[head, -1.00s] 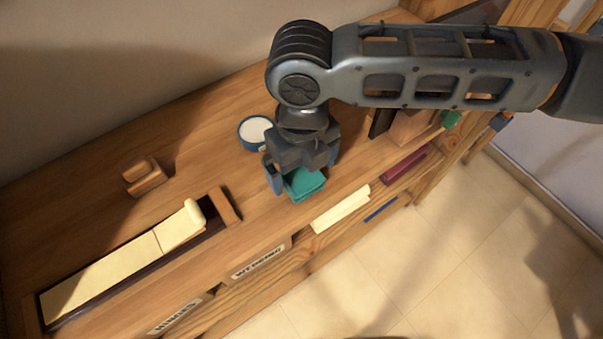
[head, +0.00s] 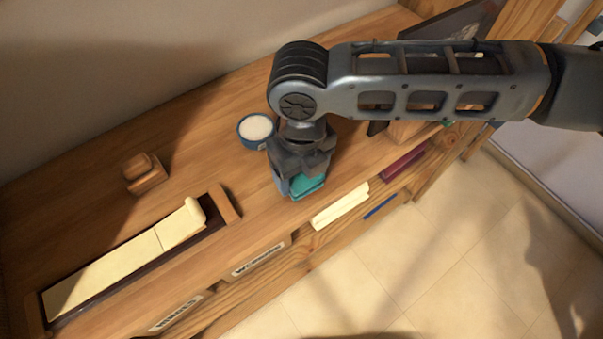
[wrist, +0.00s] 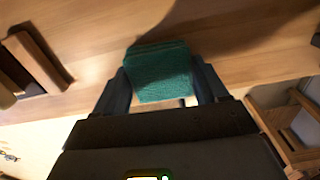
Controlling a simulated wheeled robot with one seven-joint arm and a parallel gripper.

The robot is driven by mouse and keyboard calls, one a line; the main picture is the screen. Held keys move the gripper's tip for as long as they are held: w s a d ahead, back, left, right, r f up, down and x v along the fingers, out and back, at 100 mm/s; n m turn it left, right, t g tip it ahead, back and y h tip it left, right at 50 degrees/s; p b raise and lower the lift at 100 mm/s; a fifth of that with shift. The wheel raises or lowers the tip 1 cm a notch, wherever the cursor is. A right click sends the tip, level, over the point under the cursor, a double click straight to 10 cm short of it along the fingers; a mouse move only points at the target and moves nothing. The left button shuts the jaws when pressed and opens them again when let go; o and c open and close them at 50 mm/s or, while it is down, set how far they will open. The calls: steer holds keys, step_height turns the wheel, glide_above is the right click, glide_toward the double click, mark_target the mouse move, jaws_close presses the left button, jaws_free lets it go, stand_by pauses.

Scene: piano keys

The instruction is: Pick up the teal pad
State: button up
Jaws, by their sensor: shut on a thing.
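The teal pad (head: 307,184) is a small, flat-topped block near the front edge of the wooden surface. My gripper (head: 297,188) is over it with the fingers pointing down. In the wrist view, the teal pad (wrist: 160,72) sits between the two fingers of my gripper (wrist: 163,92), which are shut on its sides. I cannot tell whether the pad touches the surface below.
A blue-rimmed round tub (head: 257,130) with white content stands just behind my gripper. A dark tray with cream piano keys (head: 120,267) is at left. A wooden block (head: 144,175) stands behind it.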

steer(key=shift+r, duration=0.1)
steer(key=shift+c, duration=0.3)
steer(key=shift+r, duration=0.6)
step_height(320, 180, up, 3)
steer(key=shift+f+b, duration=0.15)
steer(key=shift+b, duration=0.35)
steer(key=d+r+b, duration=0.2)
steer(key=d+r, duration=0.5)
steer(key=d, duration=0.4)
steer(key=shift+w+d, duration=0.35)
steer(key=shift+w, duration=0.1)
